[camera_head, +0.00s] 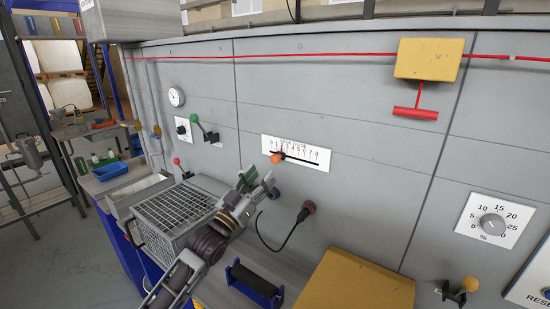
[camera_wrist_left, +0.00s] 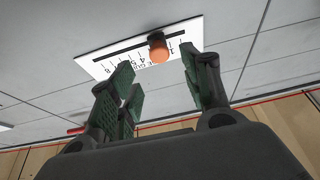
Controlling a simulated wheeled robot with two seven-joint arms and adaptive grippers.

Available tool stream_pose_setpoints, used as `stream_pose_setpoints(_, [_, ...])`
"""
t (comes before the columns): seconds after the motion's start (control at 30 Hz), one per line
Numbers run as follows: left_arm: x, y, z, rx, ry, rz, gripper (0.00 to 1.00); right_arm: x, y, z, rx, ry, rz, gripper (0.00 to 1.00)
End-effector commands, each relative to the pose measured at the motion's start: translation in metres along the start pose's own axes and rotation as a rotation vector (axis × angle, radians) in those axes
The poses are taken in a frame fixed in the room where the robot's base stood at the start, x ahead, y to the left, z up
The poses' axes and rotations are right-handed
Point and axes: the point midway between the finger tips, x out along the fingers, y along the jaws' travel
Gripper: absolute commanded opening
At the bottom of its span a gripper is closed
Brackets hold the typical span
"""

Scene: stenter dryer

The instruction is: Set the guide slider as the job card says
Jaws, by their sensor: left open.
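The guide slider's white scale plate (camera_head: 318,161) is on the grey machine panel. Its orange knob (camera_head: 275,158) sits near the low-number end of the slot; the exact reading is too small to tell. In the left wrist view the plate (camera_wrist_left: 100,67) is upside down and the orange knob (camera_wrist_left: 158,52) appears between the fingertips. My left gripper (camera_head: 261,184) is open and empty, below and slightly left of the plate in the head view, apart from the knob. It also shows in the left wrist view (camera_wrist_left: 157,64) with green finger pads. My right gripper and a job card are not seen.
A green-handled lever (camera_head: 206,130) and a gauge (camera_head: 177,97) are left of the slider. A red pull handle (camera_head: 414,113) hangs on the right, above a percent dial (camera_head: 492,224). A wire basket (camera_head: 172,218) and a black cable plug (camera_head: 307,208) are near my left arm.

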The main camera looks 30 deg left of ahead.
Motion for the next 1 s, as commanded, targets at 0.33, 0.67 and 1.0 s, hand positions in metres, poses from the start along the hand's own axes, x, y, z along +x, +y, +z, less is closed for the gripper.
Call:
stream_pose_setpoints(0.33, [0.026, 0.0, -0.002, 0.0, 0.002, 0.0, 0.48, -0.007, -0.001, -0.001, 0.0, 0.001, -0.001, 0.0])
stream_pose_setpoints(0.67, [0.05, 0.0, -0.001, -0.001, 0.001, 0.0, 0.48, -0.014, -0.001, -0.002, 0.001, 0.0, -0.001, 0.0])
stream_pose_setpoints(1.0, [0.075, 0.0, -0.002, -0.001, 0.002, 0.0, 0.48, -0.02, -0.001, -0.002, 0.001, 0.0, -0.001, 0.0])
